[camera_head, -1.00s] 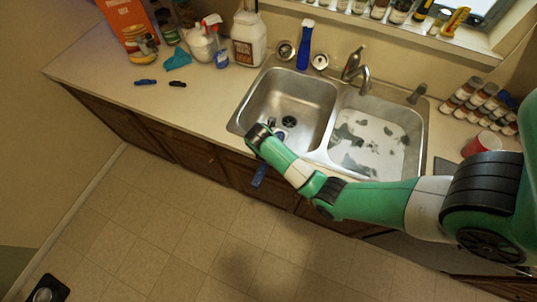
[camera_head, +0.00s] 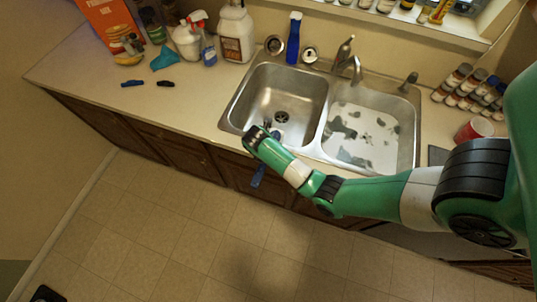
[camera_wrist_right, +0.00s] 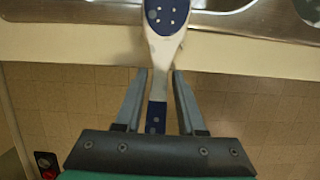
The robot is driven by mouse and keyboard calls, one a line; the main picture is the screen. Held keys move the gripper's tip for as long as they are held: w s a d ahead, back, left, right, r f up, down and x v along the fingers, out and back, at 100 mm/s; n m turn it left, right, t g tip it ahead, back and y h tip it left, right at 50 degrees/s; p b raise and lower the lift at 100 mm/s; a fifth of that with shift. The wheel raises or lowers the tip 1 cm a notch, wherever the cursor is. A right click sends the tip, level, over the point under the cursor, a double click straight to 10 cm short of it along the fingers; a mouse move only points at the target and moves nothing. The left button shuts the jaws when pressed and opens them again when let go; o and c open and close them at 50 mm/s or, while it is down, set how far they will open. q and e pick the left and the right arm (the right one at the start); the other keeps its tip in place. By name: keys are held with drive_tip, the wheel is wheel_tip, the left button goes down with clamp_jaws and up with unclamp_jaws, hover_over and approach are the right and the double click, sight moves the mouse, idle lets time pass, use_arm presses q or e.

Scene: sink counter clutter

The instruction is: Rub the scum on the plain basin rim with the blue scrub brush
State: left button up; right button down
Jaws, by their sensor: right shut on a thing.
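The blue scrub brush (camera_wrist_right: 165,18) has a blue and white head and a long handle. My right gripper (camera_wrist_right: 159,78) is shut on its handle, and the brush head points away over the sink's front edge in the right wrist view. In the head view the blue handle end (camera_head: 258,175) shows below my right wrist, which hides most of the brush. The plain basin (camera_head: 262,92) is the empty left one, with a drain. Its front rim (camera_head: 230,123) lies partly behind my wrist. I cannot make out scum on it, or whether the brush touches it. My left gripper is out of view.
The right basin (camera_head: 372,110) holds whitish liquid with dark patches. A faucet (camera_head: 347,62) and a blue upright object (camera_head: 294,37) stand behind. Spray bottles (camera_head: 208,45), a white jug (camera_head: 236,38) and a teal cloth (camera_head: 166,59) sit left. A red cup (camera_head: 474,130) stands right.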

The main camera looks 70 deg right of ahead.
drive_tip(key=shift+w, duration=0.45)
drive_tip(key=r, duration=0.1)
drive_tip(key=r+p, duration=0.2)
drive_tip(key=shift+w+a, duration=0.1)
drive_tip(key=shift+w, duration=0.15)
use_arm(q)
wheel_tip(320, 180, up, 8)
drive_tip(key=p, duration=0.5)
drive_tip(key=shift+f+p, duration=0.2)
drive_tip(key=shift+p, duration=0.2)
use_arm(e)
wheel_tip(320, 180, up, 5)
drive_tip(key=shift+r, duration=0.15)
